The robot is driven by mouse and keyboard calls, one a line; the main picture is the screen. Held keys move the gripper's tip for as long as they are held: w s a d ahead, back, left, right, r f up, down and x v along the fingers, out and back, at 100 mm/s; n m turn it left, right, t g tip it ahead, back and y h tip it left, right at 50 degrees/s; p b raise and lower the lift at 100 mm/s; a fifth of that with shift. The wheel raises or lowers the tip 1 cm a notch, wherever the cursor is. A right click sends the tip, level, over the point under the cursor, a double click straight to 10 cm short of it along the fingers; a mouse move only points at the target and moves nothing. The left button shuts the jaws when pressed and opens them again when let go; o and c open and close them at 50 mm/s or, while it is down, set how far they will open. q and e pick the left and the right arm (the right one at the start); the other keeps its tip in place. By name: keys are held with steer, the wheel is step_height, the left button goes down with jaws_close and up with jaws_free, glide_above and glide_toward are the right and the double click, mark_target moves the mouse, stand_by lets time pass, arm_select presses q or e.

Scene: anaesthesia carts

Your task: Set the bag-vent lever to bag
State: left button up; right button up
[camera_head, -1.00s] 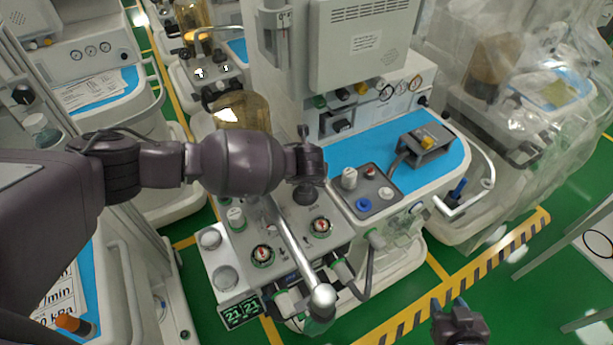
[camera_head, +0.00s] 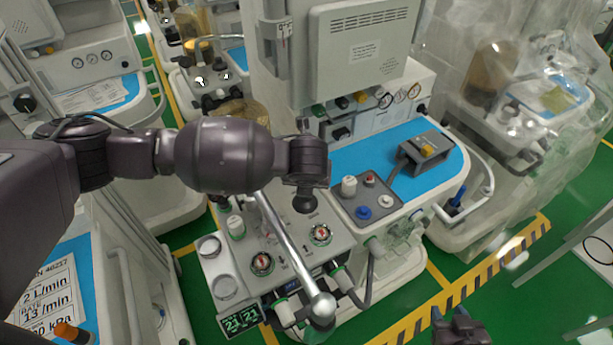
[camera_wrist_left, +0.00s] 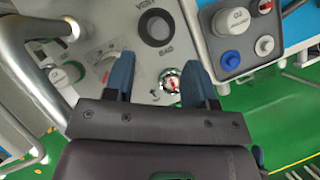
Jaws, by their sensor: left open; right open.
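The bag-vent control shows in the left wrist view as a dark round ring (camera_wrist_left: 144,35) with a pale centre on the grey panel (camera_wrist_left: 108,38). VENT is printed at its upper side and BAG at its lower side. I cannot tell which way its lever points. My left gripper (camera_wrist_left: 158,62) is open and empty, its two blue fingertips on the BAG side of the ring, apart from it in the picture. In the head view my left wrist hides the control and the left fingers. My right gripper (camera_head: 449,312) is open and empty, low at the right over the floor.
A slanting metal bar (camera_head: 287,243) with a ball end crosses the panel front. A small box with a blue knob (camera_head: 363,213) stands to the right, beside the blue worktop (camera_head: 375,150). Green floor is open at the lower right.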

arm_select(q)
steer(key=shift+s+r, duration=0.2)
steer(key=shift+r, duration=0.15)
steer(key=shift+c, duration=0.2)
